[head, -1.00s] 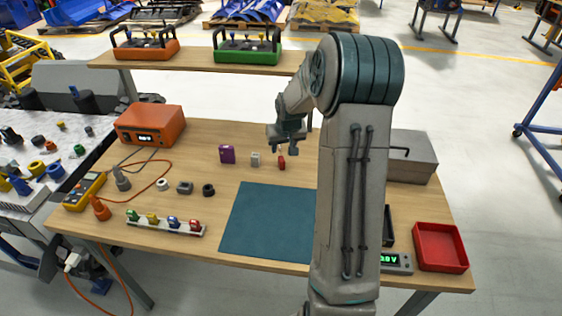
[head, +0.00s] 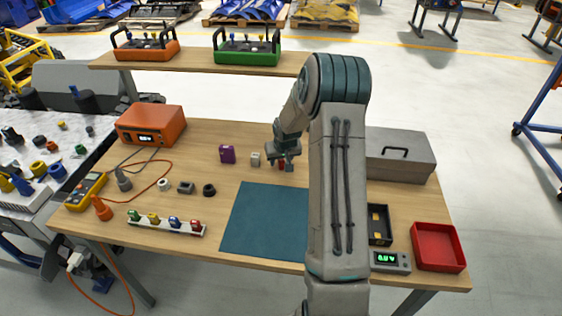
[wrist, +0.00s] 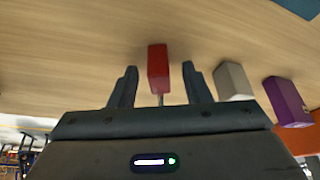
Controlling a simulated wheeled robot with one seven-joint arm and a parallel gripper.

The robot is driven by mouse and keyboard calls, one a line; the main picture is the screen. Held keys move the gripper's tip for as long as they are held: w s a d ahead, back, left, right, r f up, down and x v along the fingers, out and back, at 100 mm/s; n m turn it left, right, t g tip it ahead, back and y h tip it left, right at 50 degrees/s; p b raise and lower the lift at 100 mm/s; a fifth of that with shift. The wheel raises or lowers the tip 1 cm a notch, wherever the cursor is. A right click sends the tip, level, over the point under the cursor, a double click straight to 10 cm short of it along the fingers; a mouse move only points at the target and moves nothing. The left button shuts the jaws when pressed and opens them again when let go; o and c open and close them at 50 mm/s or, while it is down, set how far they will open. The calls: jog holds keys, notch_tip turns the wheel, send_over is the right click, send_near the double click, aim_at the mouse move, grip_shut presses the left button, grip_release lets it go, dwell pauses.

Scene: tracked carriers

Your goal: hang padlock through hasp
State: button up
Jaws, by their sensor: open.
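A small red padlock (head: 281,165) stands on the wooden bench at its back middle, partly hidden by my gripper. In the wrist view the red padlock (wrist: 158,68) shows its block body, with a thin metal rod at its near end. My gripper (head: 281,164) is open and low over the bench, with a finger on each side of the padlock. In the wrist view my gripper (wrist: 160,86) shows gaps between both fingers and the padlock. I cannot pick out the hasp with certainty.
A white block (head: 255,160) and a purple block (head: 227,154) stand just left of the padlock. A rail (head: 165,225) holds several coloured pieces at front left. A teal mat (head: 265,222) lies clear in front. A grey toolbox (head: 400,160) and red tray (head: 437,247) are right.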

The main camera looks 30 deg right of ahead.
grip_shut()
jog(key=shift+r, duration=0.15)
